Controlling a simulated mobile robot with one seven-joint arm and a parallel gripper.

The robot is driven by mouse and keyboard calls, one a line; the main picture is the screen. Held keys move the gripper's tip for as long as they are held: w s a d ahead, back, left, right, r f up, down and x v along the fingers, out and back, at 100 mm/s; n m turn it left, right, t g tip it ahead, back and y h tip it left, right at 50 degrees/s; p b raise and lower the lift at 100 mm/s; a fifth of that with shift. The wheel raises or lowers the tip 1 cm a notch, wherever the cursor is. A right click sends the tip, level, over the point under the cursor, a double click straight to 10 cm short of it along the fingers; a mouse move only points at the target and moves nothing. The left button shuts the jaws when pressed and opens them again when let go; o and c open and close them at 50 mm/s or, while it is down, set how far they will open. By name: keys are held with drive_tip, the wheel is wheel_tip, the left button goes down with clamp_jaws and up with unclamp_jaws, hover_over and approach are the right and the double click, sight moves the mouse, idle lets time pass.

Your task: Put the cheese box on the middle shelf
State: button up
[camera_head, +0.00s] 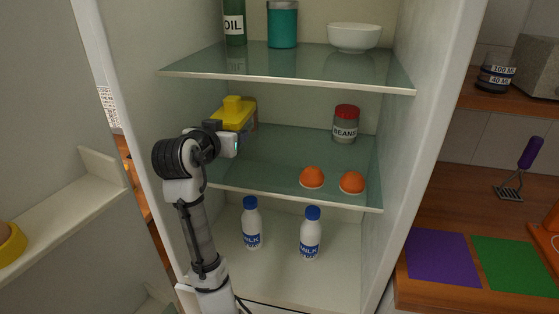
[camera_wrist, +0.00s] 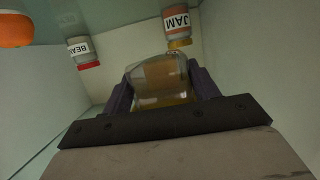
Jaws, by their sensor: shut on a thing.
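The cheese box (camera_head: 235,112) has a yellow lid and a clear body. It is in the fridge over the left part of the middle glass shelf (camera_head: 268,151). My gripper (camera_head: 228,130) is shut on the box, reaching in from the front left. In the wrist view, the clear box (camera_wrist: 160,98) with an orange-brown piece inside sits between the two fingers of my gripper (camera_wrist: 161,88). My gripper hides the box's lower part in the head view, so I cannot tell whether it touches the shelf.
On the middle shelf are a beans jar (camera_head: 345,124) and two orange round things (camera_head: 312,177). A jam jar (camera_wrist: 177,24) shows near the box in the wrist view. Milk bottles (camera_head: 251,223) stand below. The upper shelf (camera_head: 290,68) is overhead. The middle shelf's centre is clear.

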sight(232, 179)
wheel_tip(232, 179, down, 10)
drive_tip(key=shift+r+p, duration=0.1)
drive_tip(key=shift+p, duration=0.55)
drive_tip(key=o, duration=1.1)
drive_tip(key=shift+s, duration=0.15)
drive_tip(key=b+v, duration=0.2)
drive_tip(key=v, duration=0.9)
drive_tip(key=shift+s, duration=0.35)
drive_tip(key=shift+a, duration=0.1)
